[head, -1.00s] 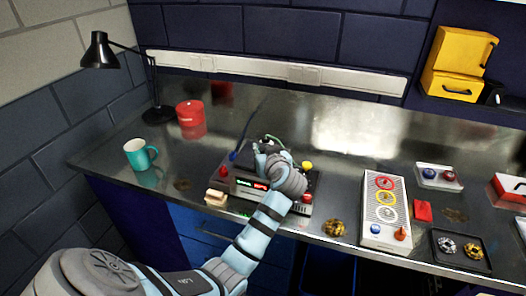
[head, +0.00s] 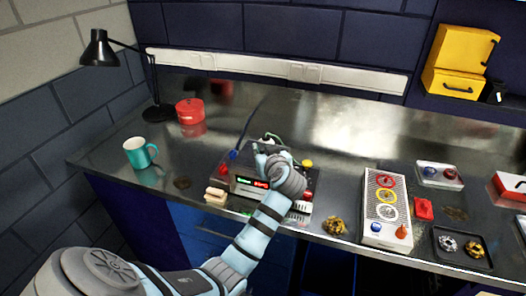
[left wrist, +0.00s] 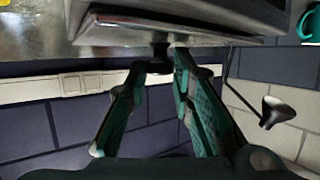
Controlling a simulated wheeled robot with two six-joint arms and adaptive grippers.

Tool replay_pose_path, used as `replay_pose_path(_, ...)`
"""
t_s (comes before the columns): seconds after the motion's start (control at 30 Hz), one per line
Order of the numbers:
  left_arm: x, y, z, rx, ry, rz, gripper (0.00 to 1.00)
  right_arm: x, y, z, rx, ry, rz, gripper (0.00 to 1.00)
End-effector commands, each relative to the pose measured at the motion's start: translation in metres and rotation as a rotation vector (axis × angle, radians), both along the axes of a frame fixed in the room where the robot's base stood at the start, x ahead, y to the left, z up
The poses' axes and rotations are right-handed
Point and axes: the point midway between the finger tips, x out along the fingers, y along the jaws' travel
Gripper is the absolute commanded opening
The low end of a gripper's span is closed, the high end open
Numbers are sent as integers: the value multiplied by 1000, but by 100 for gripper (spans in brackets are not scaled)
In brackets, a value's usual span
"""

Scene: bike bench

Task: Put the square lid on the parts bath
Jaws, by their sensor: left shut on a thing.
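The parts bath (head: 238,186) is a dark box with a lit red and green display, near the front of the metal bench in the head view. My left gripper (head: 262,157) is over its top and hides much of it. In the left wrist view, my left gripper (left wrist: 158,68) is shut on the dark knob (left wrist: 158,50) of the square lid (left wrist: 150,30), a flat dark metallic plate. The lid is over the bath, and I cannot tell whether it rests fully on it. In the head view the lid is mostly hidden. My right gripper is not in view.
A teal mug (head: 138,153), a red tin (head: 190,112) and a black lamp (head: 100,50) stand to the left. A small beige block (head: 215,195) lies before the bath. A panel with coloured rings (head: 374,225) and a dark tray (head: 462,262) are to the right. The bench behind is clear.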

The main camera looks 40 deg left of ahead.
Motion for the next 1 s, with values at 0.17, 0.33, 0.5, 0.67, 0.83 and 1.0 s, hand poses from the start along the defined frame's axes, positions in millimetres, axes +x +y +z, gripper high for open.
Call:
replay_pose_path(0.17, 0, 0, -1, 1, -1, 0, 34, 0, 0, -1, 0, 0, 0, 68)
replay_pose_path(0.33, 0, 0, -1, 0, 0, 0, 45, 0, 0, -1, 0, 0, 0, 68)
replay_pose_path(0.5, 0, 0, -1, -1, 1, 0, 45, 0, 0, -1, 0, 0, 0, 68)
replay_pose_path(0.67, -10, -15, 4, -3, -2, -2, 45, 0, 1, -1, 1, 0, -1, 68)
replay_pose_path(0.83, -32, -43, 17, -4, -2, -2, 45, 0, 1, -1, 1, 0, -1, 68)
replay_pose_path(1.0, -43, -56, 24, 0, 0, -1, 45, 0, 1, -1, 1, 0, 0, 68)
